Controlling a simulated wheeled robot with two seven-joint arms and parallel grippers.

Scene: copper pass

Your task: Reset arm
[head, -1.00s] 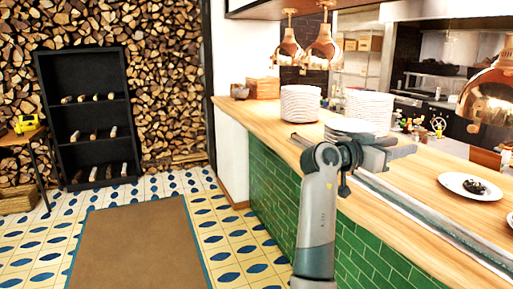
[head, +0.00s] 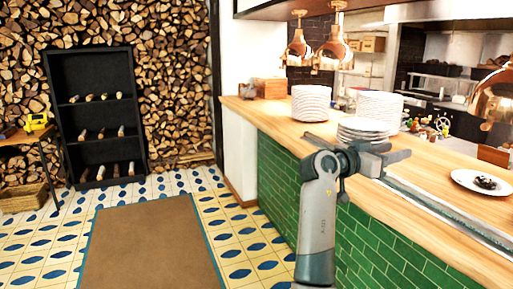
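My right arm rises from the bottom of the head view beside the green-tiled counter front. My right gripper (head: 385,153) is at the height of the wooden counter (head: 278,118), in front of a low stack of plates (head: 363,131). It points right, and nothing is visibly held in it. From this angle I cannot make out the gap between its fingers. My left gripper is not in view.
Two taller plate stacks stand behind, one left (head: 311,103) and one right (head: 380,110). A plate with dark food (head: 483,183) lies at the right. Copper lamps (head: 333,52) hang above. A brown mat (head: 155,245) leaves free floor at left, before a black shelf (head: 97,147).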

